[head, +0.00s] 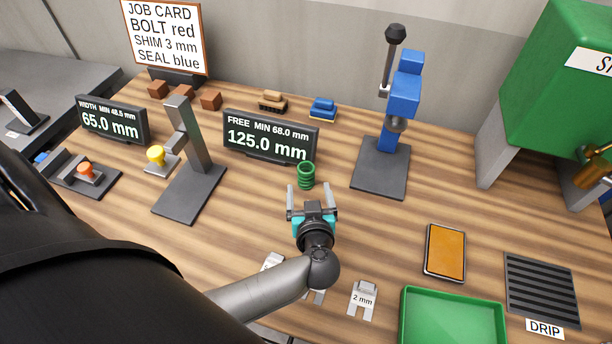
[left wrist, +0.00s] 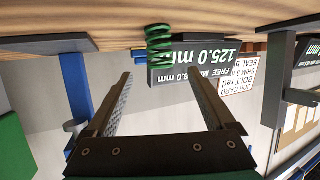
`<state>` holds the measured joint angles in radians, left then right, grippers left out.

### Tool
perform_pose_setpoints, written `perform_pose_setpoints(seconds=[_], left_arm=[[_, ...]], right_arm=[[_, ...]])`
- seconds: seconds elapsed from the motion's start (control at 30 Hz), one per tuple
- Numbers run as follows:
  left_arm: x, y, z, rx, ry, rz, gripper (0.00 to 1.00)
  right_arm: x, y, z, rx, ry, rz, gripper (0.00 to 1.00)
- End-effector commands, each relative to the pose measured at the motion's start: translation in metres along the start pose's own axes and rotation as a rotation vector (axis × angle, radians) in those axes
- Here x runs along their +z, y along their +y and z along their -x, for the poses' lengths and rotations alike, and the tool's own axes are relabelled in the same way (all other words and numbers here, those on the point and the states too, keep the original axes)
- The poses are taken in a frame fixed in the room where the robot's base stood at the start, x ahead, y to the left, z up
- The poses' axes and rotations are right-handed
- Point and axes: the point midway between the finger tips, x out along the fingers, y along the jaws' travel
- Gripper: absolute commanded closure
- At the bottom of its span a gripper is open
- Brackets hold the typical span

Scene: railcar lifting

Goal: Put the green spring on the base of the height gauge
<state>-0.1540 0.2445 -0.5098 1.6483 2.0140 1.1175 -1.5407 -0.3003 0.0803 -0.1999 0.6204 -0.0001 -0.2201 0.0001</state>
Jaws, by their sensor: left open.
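The green spring (head: 306,176) stands upright on the wooden table in front of the 125.0 mm display. My left gripper (head: 312,197) is open and empty, with its fingers pointing at the spring from the near side. In the left wrist view, which looks upside down, the spring (left wrist: 159,43) shows just beyond the gap between the fingertips (left wrist: 160,76). The height gauge (head: 188,192) has a flat dark base and a grey post, and stands left of the spring. Its base is bare. My right gripper is not in view.
The 125.0 mm display (head: 268,138) stands behind the spring. A blue press (head: 380,168) is to the right. A yellow-topped piece (head: 157,158) is left of the gauge post. A green tray (head: 452,318) and an orange-faced pad (head: 445,252) lie front right. Table between spring and gauge is clear.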

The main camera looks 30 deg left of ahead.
Motion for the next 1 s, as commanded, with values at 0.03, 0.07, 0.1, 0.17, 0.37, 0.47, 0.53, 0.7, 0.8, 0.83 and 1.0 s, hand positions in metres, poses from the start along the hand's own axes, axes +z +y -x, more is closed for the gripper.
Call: perform_pose_setpoints(seconds=[0.03,0.07,0.1,0.17,0.37,0.47,0.53,0.7,0.8,0.83,1.0], left_arm=[[0.000,0.000,-0.012,-0.002,0.004,-0.001,0.12],[0.000,0.000,-0.018,-0.001,0.003,-0.001,0.12],[0.000,0.000,-0.024,-0.001,0.004,-0.001,0.12],[0.001,0.000,-0.032,-0.001,0.002,0.000,0.12],[0.000,0.000,-0.045,0.000,0.002,-0.001,0.12],[0.000,0.000,-0.058,-0.001,0.003,-0.002,0.12],[0.000,0.000,-0.069,-0.002,0.004,-0.002,0.12],[0.000,0.000,-0.089,-0.001,0.003,-0.001,0.12],[0.000,0.000,-0.093,0.000,0.001,0.000,0.12],[0.000,0.000,-0.093,0.001,0.001,0.000,0.12],[-0.001,0.000,-0.092,0.001,0.001,0.000,0.13]], right_arm=[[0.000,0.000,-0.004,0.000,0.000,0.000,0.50],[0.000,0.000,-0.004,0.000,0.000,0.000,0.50],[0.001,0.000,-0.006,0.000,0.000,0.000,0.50],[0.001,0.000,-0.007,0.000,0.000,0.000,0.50],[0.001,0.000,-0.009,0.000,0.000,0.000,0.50],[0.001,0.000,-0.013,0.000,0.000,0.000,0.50],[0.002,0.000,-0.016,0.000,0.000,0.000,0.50],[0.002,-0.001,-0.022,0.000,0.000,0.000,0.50],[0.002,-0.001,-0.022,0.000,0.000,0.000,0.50],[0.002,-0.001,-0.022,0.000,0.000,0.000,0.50],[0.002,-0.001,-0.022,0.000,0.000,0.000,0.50]])
